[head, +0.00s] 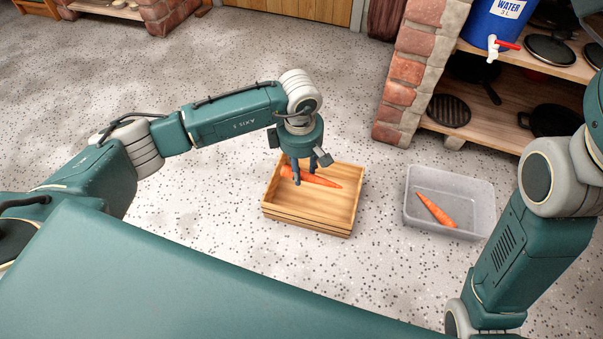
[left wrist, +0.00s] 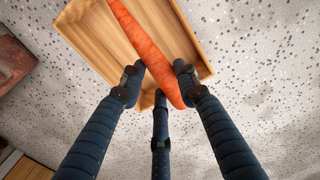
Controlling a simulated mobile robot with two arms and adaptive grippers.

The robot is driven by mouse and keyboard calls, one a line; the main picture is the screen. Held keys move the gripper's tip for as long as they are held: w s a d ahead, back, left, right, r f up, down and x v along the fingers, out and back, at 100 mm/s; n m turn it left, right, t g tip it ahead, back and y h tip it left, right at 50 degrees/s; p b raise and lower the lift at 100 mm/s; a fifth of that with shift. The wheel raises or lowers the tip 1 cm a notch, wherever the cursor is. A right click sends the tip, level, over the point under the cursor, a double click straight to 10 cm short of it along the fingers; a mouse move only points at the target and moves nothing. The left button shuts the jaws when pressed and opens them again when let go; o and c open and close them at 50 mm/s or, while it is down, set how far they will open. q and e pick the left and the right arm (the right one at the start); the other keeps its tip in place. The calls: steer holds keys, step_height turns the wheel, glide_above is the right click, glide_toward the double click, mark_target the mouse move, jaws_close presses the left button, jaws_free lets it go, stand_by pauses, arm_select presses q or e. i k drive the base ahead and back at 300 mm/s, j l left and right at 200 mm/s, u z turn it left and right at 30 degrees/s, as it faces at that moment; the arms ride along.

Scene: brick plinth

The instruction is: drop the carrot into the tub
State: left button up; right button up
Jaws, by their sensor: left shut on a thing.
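My left gripper (head: 297,179) points down over the wooden crate and is shut on an orange carrot (head: 319,180). In the left wrist view the carrot (left wrist: 146,42) lies between the three dark fingers (left wrist: 160,82), its thick end by the fingertips. I cannot tell how far it is above the crate floor. The clear plastic tub (head: 421,224) stands on the floor to the right of the crate. Another carrot (head: 436,210) lies inside the tub. My right gripper is out of view.
The slatted wooden crate (head: 305,222) stands on the speckled floor, a narrow bare strip between it and the tub. A brick plinth (head: 405,75) with wooden shelves, pans and a blue water container (head: 495,22) stands behind the tub. Open floor lies to the back left.

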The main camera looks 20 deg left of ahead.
mark_target(447, 201)
steer(key=i+l, duration=0.1)
steer(key=l, duration=0.4)
steer(key=i+l, duration=0.1)
steer(key=l, duration=0.4)
steer(key=i+l, duration=0.15)
steer(key=l, duration=0.35)
steer(key=i+l, duration=0.1)
steer(key=l, duration=0.45)
